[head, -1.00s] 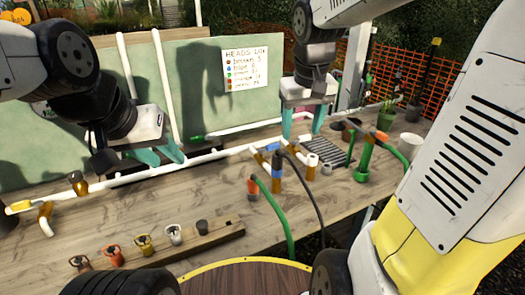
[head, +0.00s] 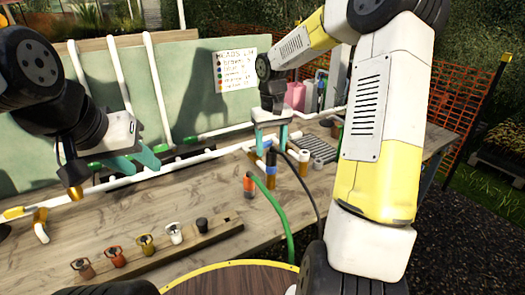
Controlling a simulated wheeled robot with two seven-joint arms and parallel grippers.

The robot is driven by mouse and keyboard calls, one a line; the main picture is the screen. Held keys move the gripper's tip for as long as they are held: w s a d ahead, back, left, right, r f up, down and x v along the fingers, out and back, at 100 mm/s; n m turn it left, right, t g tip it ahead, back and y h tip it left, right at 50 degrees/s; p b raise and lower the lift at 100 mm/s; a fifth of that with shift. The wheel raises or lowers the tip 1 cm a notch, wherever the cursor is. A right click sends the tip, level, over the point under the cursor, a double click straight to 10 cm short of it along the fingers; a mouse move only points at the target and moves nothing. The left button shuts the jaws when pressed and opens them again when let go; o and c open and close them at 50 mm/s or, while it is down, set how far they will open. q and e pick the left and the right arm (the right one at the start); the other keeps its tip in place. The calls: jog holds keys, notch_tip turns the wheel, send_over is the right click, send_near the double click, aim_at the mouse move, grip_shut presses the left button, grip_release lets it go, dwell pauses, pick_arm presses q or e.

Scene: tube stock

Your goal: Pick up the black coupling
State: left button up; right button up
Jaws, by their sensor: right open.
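The black coupling (head: 202,225) is a small dark cylinder, upright at the right end of a row of fittings on a wooden strip at the bench front. Neither gripper touches the coupling.
White (head: 173,233), yellow (head: 145,244), orange (head: 114,256) and brown (head: 82,268) fittings stand left of the coupling on the strip (head: 180,250). A green hose (head: 278,215) and a dark hose (head: 312,185) curve to its right. Bare bench lies behind the strip.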

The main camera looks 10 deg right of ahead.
aim_at(272, 155)
jog(key=shift+d+f, duration=0.1)
jog(key=shift+f, duration=1.9)
grip_shut()
jog(key=shift+r, duration=0.15)
jog(key=shift+r, duration=0.6)
notch_tip(272, 155, up, 2)
jog(key=shift+r, duration=0.25)
jog(key=s+a+r, duration=0.1)
jog(key=s+a, duration=0.1)
jog(key=s, duration=1.3)
jog(key=shift+s+a, duration=0.35)
jog(key=shift+s, duration=0.05)
jog(key=shift+r, duration=0.15)
